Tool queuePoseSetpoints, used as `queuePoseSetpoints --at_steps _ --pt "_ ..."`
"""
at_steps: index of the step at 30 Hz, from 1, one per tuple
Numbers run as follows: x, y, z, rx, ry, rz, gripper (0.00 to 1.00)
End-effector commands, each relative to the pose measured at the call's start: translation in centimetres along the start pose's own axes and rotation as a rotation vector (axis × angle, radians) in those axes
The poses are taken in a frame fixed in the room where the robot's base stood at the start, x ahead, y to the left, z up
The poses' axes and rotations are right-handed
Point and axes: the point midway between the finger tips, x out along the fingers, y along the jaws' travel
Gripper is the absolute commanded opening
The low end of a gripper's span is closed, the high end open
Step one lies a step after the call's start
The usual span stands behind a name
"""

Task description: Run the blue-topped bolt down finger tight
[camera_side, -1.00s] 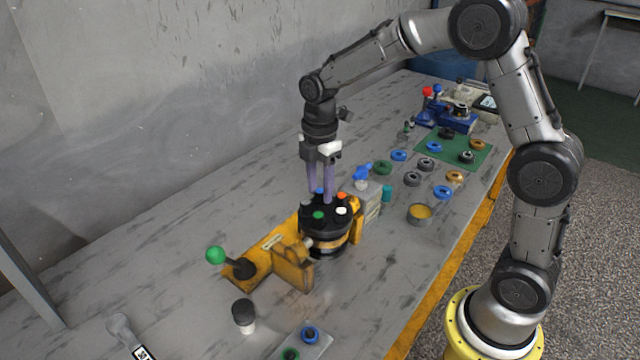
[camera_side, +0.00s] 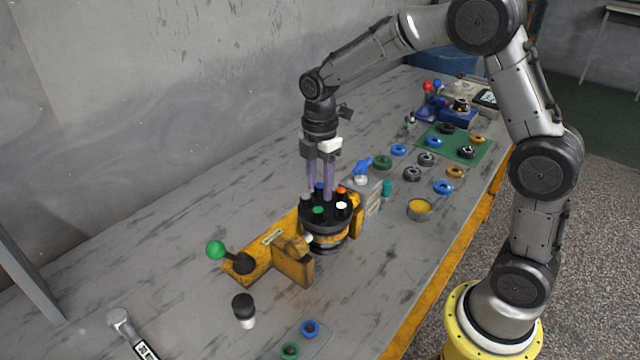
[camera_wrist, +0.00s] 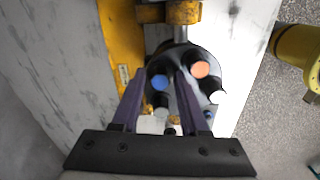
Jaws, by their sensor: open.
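The blue-topped bolt (camera_side: 319,187) stands at the back of the black round top of the motor (camera_side: 326,228). In the wrist view the blue top (camera_wrist: 160,82) lies between my two purple fingertips. My gripper (camera_side: 319,192) points straight down over the motor and is open, with one finger on either side of the blue top. I cannot tell whether a finger touches it. The bolt's shank is hidden. Other bolts stand around the same ring: an orange-topped one (camera_wrist: 200,69), a white-topped one (camera_side: 341,206) and a green-topped one (camera_side: 318,210).
The motor sits in a yellow fixture (camera_side: 293,268) with a green-knobbed lever (camera_side: 216,250). Close on the right are a grey block with a blue handle (camera_side: 362,166) and a round cup (camera_side: 419,210). A hammer (camera_side: 120,322) lies front left.

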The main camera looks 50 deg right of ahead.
Motion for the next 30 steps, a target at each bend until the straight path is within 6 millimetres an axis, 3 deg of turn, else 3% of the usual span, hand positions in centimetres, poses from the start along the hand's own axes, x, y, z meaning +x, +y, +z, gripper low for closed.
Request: queuePoseSetpoints --at_steps 5,13,17,24,30 --pt "-0.03 0.0 0.0 0.0 0.0 0.0 0.44" --pt "-0.03 0.01 0.0 0.0 0.0 0.0 0.0" --pt "-0.02 0.01 0.0 0.023 0.0 0.0 0.0" --pt "-0.05 0.02 0.0 0.271 0.0 0.001 0.0" --pt "-0.05 0.02 0.0 0.354 0.0 0.001 0.0"
